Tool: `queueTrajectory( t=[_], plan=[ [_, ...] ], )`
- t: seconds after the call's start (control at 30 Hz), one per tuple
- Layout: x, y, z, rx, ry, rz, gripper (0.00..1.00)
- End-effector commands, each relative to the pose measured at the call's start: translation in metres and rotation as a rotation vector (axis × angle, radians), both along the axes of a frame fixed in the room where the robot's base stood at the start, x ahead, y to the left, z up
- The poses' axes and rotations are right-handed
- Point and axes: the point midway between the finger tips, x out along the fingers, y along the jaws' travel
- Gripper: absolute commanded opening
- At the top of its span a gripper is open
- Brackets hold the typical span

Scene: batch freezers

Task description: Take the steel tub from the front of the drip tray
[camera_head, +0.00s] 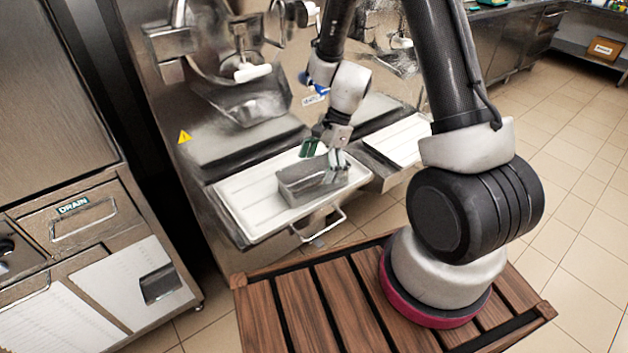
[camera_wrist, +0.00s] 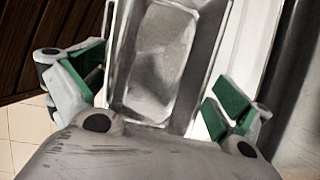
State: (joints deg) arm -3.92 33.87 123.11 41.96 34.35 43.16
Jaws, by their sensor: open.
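A rectangular steel tub (camera_head: 303,184) stands on the white drip tray (camera_head: 255,205) at the front of the steel machine. In the wrist view the open, empty-looking tub (camera_wrist: 160,58) lies between the two green-padded fingers. My gripper (camera_head: 325,156) is at the tub's right end in the head view, with its fingers apart. I cannot tell how deep the fingertips reach beside the walls.
A bar handle (camera_head: 320,227) sticks out in front of the drip tray. A second white tray (camera_head: 400,138) is to the right. The machine's spout and chute (camera_head: 245,105) hang above and behind the tub. A steel cabinet marked DRAIN (camera_head: 95,225) stands at left.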

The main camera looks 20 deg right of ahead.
Motion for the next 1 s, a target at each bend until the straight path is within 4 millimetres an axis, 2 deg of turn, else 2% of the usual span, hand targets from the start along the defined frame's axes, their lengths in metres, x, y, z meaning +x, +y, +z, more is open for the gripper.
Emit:
queueTrajectory(
  t=[0.1,0.2,0.47,0.7,1.0],
  plan=[
    [-0.002,0.009,-0.018,0.0,0.003,0.0,1.0],
    [-0.002,0.013,-0.027,0.0,0.001,0.0,1.0],
    [-0.002,0.014,-0.03,0.0,-0.001,0.002,1.0],
    [-0.002,0.014,-0.03,0.0,-0.001,0.002,0.58],
    [-0.002,0.014,-0.029,0.0,-0.001,0.002,0.56]
  ],
)
